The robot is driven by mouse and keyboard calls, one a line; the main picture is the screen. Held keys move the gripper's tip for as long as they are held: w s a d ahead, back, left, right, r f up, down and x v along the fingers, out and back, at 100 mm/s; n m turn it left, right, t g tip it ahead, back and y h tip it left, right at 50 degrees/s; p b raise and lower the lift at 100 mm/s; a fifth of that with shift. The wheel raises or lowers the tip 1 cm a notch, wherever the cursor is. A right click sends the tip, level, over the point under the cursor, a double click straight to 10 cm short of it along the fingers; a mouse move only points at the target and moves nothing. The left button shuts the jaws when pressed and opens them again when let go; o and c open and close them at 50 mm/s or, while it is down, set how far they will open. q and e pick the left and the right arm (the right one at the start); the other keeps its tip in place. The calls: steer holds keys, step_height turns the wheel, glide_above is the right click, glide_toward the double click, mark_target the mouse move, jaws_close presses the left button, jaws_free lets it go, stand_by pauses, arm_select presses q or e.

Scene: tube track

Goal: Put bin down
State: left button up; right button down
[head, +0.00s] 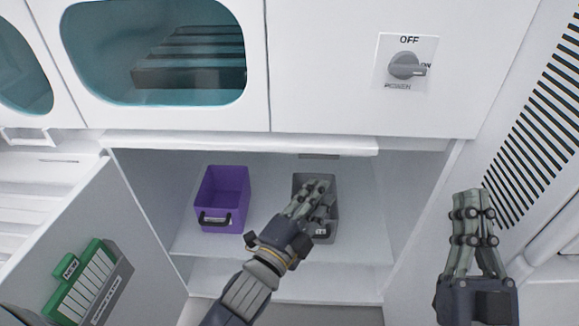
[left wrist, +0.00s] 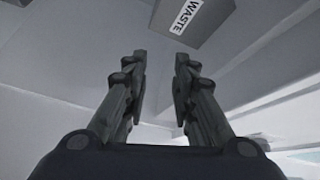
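A grey bin (head: 328,190) stands on the cabinet shelf, right of a purple bin (head: 224,186) with a dark handle. My left gripper (head: 312,195) reaches in front of the grey bin and hides part of it. In the left wrist view the gripper (left wrist: 160,62) is open, with nothing between its fingers. The grey bin, labelled WASTE, shows there beyond and above the fingertips (left wrist: 215,22), apart from them. My right gripper (head: 470,200) is raised outside the cabinet on the right, holding nothing visible. Its finger gap is unclear.
The shelf (head: 270,235) is clear between the bins and to the right. An open cabinet door (head: 75,220) with a green-tabbed clipboard (head: 85,280) stands at the left. A power knob (head: 405,66) is on the panel above. A vented wall (head: 545,110) bounds the right.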

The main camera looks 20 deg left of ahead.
arm_select(q)
steer(key=s+a+r+n+t+h, duration=0.1)
steer(key=s+r+n+t, duration=0.1)
steer(key=s+r+n, duration=0.2)
steer(key=s+a+r+n+t+h, duration=0.1)
steer(key=s+r+n+t, duration=0.2)
steer(key=r+n, duration=0.7)
steer(key=shift+s+a+r, duration=0.3)
steer(key=shift+s+r, duration=0.45)
steer(key=shift+s, duration=0.4)
